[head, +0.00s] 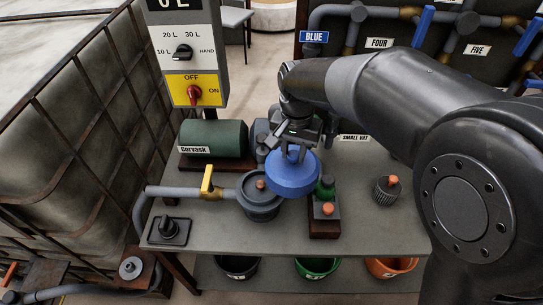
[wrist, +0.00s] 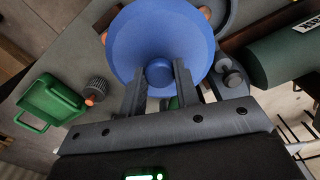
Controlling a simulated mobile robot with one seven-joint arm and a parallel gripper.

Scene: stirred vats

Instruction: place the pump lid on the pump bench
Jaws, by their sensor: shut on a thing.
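The blue round pump lid (head: 291,175) is in my gripper (head: 298,146), which is shut on its central knob. In the wrist view the lid (wrist: 160,35) faces me, with its knob between the two fingers (wrist: 160,80). The lid is held above the grey pump bench (head: 365,225), just right of the dark round pump housing (head: 260,207) and partly over its edge. An orange piece shows inside the open housing. The head view does not clearly show the gap between lid and bench.
A green motor (head: 213,138) lies behind the housing. A yellow-handled valve (head: 207,181) sits on the pipe at left. A red-brown block with green and orange parts (head: 325,210) and a ribbed dark part (head: 388,191) stand at right. The bench's front right is clear. Buckets (head: 317,267) stand below.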

